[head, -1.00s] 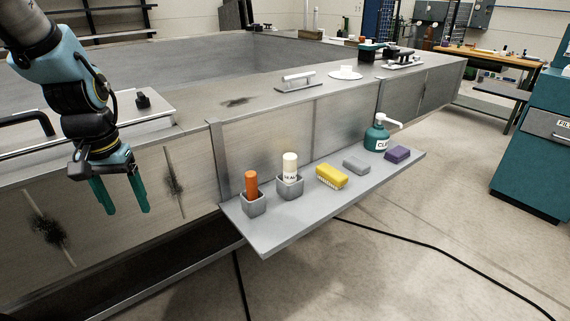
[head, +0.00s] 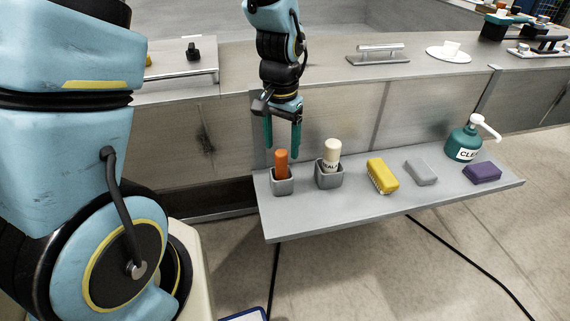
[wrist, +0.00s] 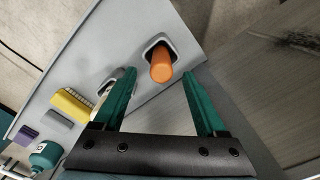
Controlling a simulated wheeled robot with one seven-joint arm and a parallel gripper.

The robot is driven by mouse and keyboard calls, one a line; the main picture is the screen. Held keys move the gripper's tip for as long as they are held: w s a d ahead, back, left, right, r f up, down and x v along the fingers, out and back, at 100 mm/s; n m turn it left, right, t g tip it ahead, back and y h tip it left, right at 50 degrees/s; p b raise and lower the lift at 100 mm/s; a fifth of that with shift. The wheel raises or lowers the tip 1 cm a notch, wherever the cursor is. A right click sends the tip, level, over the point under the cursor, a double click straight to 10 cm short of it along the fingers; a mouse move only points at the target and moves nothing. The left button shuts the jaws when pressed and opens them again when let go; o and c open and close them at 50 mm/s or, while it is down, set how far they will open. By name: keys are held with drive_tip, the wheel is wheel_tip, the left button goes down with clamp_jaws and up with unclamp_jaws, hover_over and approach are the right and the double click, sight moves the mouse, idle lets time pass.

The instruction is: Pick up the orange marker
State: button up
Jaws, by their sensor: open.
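The orange marker (head: 281,163) stands upright in a small grey square holder (head: 283,187) at the left end of a grey shelf (head: 330,210). In the wrist view the orange marker (wrist: 161,66) shows between and beyond the teal fingertips. My gripper (head: 283,146) is open and empty, pointing down. In the head view its fingertips are close to the marker's top; the wrist view (wrist: 160,85) shows the marker not between the pads but farther out. I cannot tell the exact gap.
Right of the marker a white sealant tube (head: 332,155) stands in a second grey holder (head: 329,180). A metal wall rises behind the shelf.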

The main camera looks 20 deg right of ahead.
sight(281, 163)
drive_tip(key=shift+w+f+p, duration=0.1)
drive_tip(key=shift+f+p, duration=1.15)
drive_tip(key=shift+f, duration=2.2)
clamp_jaws()
